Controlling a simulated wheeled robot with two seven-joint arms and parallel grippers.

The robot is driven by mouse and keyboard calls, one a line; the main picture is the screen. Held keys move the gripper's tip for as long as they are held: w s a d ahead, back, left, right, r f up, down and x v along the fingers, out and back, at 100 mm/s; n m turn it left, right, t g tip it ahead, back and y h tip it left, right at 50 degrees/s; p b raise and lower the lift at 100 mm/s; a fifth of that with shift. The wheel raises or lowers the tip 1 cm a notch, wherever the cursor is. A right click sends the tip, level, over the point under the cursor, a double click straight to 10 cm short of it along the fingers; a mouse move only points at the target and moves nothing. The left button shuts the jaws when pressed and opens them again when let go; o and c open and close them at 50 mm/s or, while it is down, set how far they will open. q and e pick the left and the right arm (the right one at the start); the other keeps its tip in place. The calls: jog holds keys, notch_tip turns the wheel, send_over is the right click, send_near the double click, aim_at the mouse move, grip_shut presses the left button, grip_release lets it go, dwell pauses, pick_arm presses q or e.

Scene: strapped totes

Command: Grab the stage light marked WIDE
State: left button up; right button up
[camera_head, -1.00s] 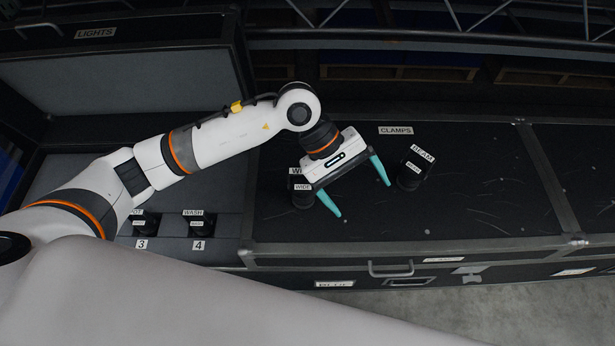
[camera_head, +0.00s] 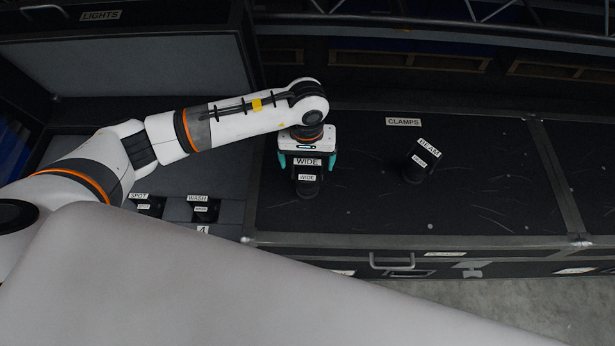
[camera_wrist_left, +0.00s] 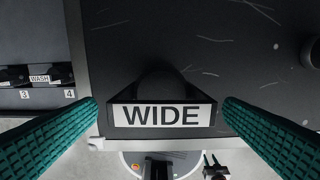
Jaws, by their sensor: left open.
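The stage light marked WIDE (camera_head: 307,180) is a small black fixture standing on the dark case top. Its white WIDE label also shows in the left wrist view (camera_wrist_left: 161,115), between the two fingers. My left gripper (camera_head: 307,164) has teal fingers and is open, one finger on each side of the light. In the left wrist view my left gripper (camera_wrist_left: 160,108) shows narrow gaps between the fingers and the label, so contact is not visible.
A light marked BEAM (camera_head: 418,166) stands to the right on the case marked CLAMPS (camera_head: 350,215). Lights marked SPOT (camera_head: 146,206) and WASH (camera_head: 203,209) sit in slots at the left. The open LIGHTS lid (camera_head: 150,60) rises behind. The case top around BEAM is mostly clear.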

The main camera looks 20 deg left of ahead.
aim_at(307, 176)
pick_arm(q)
jog(key=shift+w+f, duration=0.15)
jog(key=shift+f, duration=1.75)
jog(key=shift+r, duration=0.1)
grip_shut()
